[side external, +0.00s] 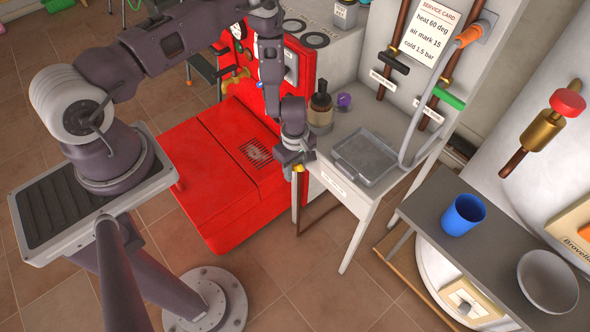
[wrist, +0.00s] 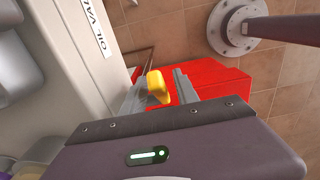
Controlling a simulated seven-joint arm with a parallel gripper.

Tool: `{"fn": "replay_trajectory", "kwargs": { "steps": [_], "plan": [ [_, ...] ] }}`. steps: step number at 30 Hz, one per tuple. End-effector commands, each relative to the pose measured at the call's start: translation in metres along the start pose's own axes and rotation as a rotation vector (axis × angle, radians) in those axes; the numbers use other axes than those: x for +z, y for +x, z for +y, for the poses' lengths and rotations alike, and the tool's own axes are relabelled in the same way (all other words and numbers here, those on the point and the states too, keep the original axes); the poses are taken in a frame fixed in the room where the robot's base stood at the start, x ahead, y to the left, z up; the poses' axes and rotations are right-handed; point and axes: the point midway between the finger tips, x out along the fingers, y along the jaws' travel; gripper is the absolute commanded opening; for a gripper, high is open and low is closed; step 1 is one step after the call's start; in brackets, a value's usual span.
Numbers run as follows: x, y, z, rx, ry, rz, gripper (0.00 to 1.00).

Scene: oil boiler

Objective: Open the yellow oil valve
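The yellow oil valve handle (wrist: 157,86) shows between the two fingers of my gripper (wrist: 160,88) in the wrist view. It lies closer to the left finger; a narrow gap with red behind it shows on the right finger's side. Whether it touches the left finger I cannot tell. The fingers stand apart. In the side external view my gripper (side external: 294,172) points down beside the grey bench's left front corner, and only a small yellow bit of the handle (side external: 299,168) shows there. A brown pipe (side external: 303,212) runs below it. A label reading "OIL VAL" (wrist: 96,27) is on the bench front.
The red boiler (side external: 215,150) stands left of the gripper. On the grey bench (side external: 385,135) are a clear tray (side external: 366,157), a dark-topped bottle (side external: 320,104) and a purple knob (side external: 344,101). A blue cup (side external: 462,215) and a bowl (side external: 547,280) stand on the right shelf.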

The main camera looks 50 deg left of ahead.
Motion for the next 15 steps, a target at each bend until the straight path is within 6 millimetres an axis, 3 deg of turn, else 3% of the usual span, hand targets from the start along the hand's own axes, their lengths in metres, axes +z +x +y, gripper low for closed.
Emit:
{"fn": "replay_trajectory", "kwargs": {
  "steps": [9,15],
  "plan": [
    [0.0002,0.0077,0.0001,0.000,0.001,-0.001,0.36],
    [0.0003,0.0075,0.0000,0.000,0.001,-0.001,0.00]
  ]
}}
